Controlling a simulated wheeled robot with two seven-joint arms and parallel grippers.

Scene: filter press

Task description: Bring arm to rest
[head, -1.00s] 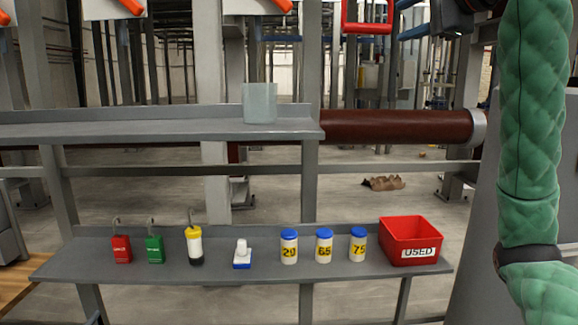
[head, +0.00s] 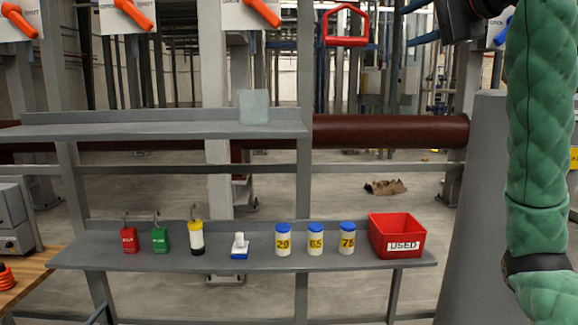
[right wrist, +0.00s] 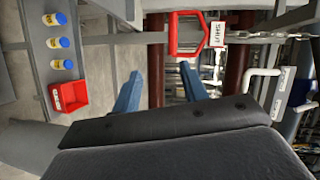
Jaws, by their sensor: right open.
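My right arm in its green padded sleeve (head: 538,130) comes down the right edge of the head view. A dark part of its wrist (head: 460,22) shows at the top right. In the right wrist view my right gripper (right wrist: 160,88) has its two blue fingers well apart, with nothing between them. A red handle (right wrist: 187,36) with a SHUT sign (right wrist: 218,34) lies beyond the fingers, apart from them; the red handle also shows in the head view (head: 345,26). My left gripper is not in view.
A grey two-level shelf (head: 180,130) stands ahead. Its lower board holds red and green tags, several small bottles and a red USED bin (head: 396,235). A brown pipe (head: 390,131) runs behind. A grey column (head: 472,220) stands close to my right arm.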

